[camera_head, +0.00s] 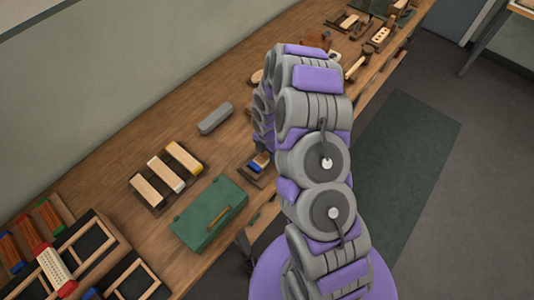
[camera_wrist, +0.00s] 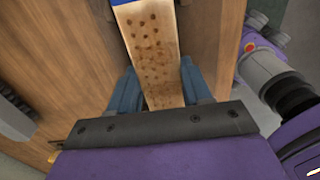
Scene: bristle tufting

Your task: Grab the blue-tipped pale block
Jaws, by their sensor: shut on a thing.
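The blue-tipped pale block (camera_wrist: 150,35) fills the upper middle of the wrist view. Its face is dotted with rows of brown holes, and a blue band shows at its far end. My gripper (camera_wrist: 160,80) has its two blue fingers on either side of the block, shut on it. In the head view a small blue and pale piece (camera_head: 262,160) shows beside my arm at a dark holder; it looks like the same block. My gripper is hidden behind my arm in that view.
A dark tray with several pale blocks (camera_head: 166,173), a green box (camera_head: 210,214) and a grey case (camera_head: 215,118) lie to the left on the wooden bench (camera_head: 120,165). Divided wooden trays (camera_head: 115,240) stand at lower left. Tools and blocks crowd the bench's far end.

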